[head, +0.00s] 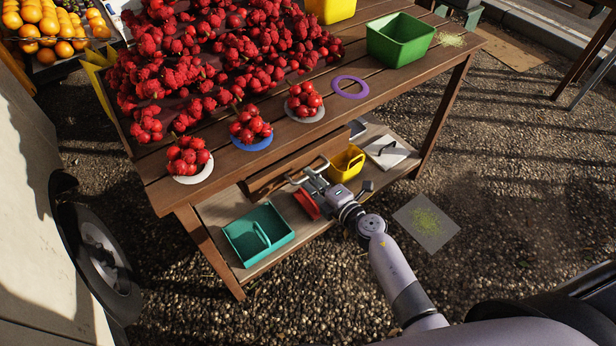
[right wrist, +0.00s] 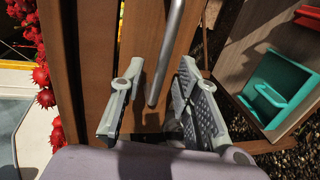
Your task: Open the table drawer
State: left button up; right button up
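The wooden table (head: 381,90) has a drawer (head: 275,176) under its near edge; its wooden front also shows in the right wrist view (right wrist: 140,35). I cannot tell whether it stands slightly ajar. A silver bar handle (right wrist: 168,55) is on the drawer front. My right gripper (head: 303,177) is at the handle. In the right wrist view, its two fingers (right wrist: 160,68) are spread, with the bar between them and visible gaps on both sides. My left gripper is not in view.
Below the drawer, the lower shelf holds a teal tray (head: 258,234), a red item (head: 306,203) and a yellow container (head: 346,163). Red fruit on plates (head: 192,176) lines the tabletop edge. A vehicle wheel (head: 103,262) stands at left. Gravel in front is mostly clear.

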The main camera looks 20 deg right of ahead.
jog(key=shift+x, duration=1.1)
jog(key=shift+c, duration=0.5)
grip_shut()
